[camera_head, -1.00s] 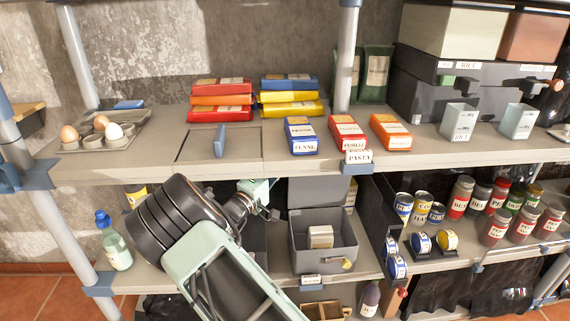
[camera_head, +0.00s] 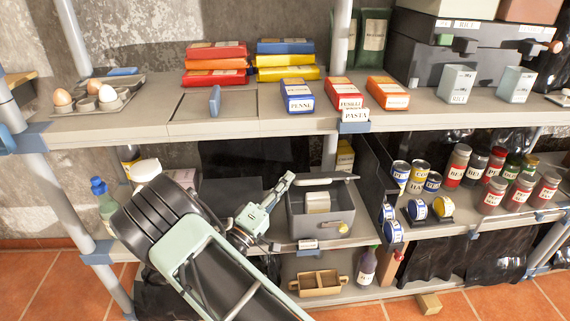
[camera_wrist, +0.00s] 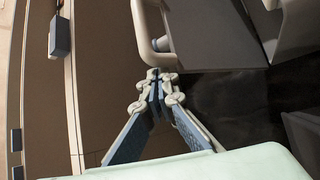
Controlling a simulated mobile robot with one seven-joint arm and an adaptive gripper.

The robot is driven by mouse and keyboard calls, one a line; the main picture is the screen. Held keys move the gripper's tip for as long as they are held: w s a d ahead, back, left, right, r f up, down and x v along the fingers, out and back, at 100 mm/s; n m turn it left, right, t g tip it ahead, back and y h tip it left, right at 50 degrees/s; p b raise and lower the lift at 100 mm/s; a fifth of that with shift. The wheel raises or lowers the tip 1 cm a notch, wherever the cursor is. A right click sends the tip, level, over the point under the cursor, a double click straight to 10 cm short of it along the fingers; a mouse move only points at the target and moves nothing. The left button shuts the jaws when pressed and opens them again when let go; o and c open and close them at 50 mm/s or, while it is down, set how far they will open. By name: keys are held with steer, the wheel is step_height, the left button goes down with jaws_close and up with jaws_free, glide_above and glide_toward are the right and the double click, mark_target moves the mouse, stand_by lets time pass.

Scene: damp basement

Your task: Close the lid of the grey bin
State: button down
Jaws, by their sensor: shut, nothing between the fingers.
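The grey bin (camera_head: 333,226) stands on the middle shelf, under the upper board, with a pale block (camera_head: 317,202) inside. Its lid (camera_head: 340,179) shows nearly edge-on above the back of the bin, and the bin's front and inside are still visible. My gripper (camera_head: 289,177) is shut and empty at the left end of the lid. In the wrist view my closed fingertips (camera_wrist: 153,76) are just beside a pale curved bar (camera_wrist: 146,30) on a grey panel, apparently the lid. I cannot tell whether they touch.
The upper board (camera_head: 150,131) is close above the bin. A green bottle (camera_head: 104,199) stands at the left.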

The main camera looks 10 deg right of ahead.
steer(key=s+f+b, duration=0.3)
steer(key=f, duration=0.6)
steer(key=shift+s+f+b, duration=0.15)
steer(key=shift+s+b, duration=0.1)
steer(key=shift+b, duration=0.15)
